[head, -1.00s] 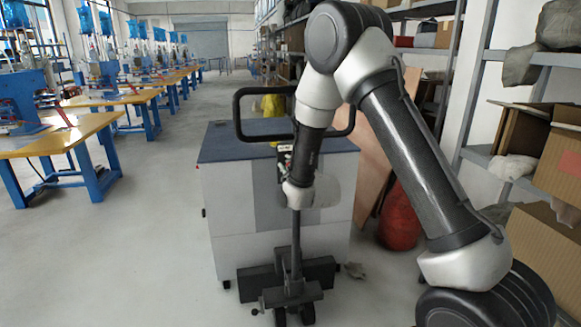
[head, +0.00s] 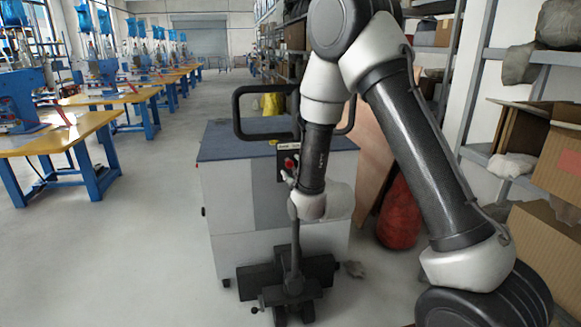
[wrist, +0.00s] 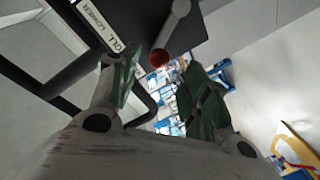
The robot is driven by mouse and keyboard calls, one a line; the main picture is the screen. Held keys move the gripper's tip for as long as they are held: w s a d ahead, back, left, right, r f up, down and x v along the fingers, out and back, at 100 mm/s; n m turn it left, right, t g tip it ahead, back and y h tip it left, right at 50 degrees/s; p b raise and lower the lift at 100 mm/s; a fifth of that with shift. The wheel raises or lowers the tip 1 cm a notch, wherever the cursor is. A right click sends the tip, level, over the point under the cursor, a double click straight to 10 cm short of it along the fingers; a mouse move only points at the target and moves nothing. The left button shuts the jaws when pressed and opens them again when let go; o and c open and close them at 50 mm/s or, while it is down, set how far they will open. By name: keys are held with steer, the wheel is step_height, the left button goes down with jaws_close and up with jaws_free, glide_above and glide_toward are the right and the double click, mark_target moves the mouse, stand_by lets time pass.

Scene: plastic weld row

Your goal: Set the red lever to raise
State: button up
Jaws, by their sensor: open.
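The red lever's ball knob (wrist: 159,58) sits at the end of a grey rod (wrist: 174,24) in the wrist view. It lies between and beyond my open fingertips; I see no contact. My gripper (wrist: 160,85) has its green-padded fingers spread to either side. In the head view the red knob (head: 290,162) shows in front of a dark panel on the cart, just left of my forearm. My gripper (head: 289,178) is close below it, small and partly hidden by my arm.
The cart (head: 232,185) is a pale cabinet with a blue-grey top and a black tube handle (head: 236,112). A red cylinder (head: 399,215) stands to its right, by shelves with boxes. Workbenches (head: 60,137) line the left. The floor between benches and cart is clear.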

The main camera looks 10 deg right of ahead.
steer(key=v, duration=0.5)
steer(key=shift+s, duration=0.3)
steer(key=s+f+m+g, duration=0.1)
steer(key=s+f+g, duration=0.15)
steer(key=f, duration=0.25)
steer(key=s+f+m+g, duration=0.1)
steer(key=f+g, duration=0.2)
steer(key=f, duration=0.3)
steer(key=s+d+f+m+g+h, duration=0.1)
steer(key=s+d+m+g, duration=0.15)
steer(key=s+g, duration=0.6)
steer(key=s+d+r+m, duration=0.2)
steer(key=s+d+r, duration=0.2)
steer(key=s+r, duration=0.3)
steer(key=s+d+r+m+t+h, duration=0.1)
steer(key=s+d+r+m, duration=0.1)
steer(key=s+d+r, duration=0.3)
steer(key=s+d+r+m+h, duration=0.1)
steer(key=s+d+r+m, duration=0.1)
steer(key=s+d+r, duration=0.3)
steer(key=s+r, duration=0.4)
steer(key=r, duration=0.4)
steer(key=shift+t, duration=0.4)
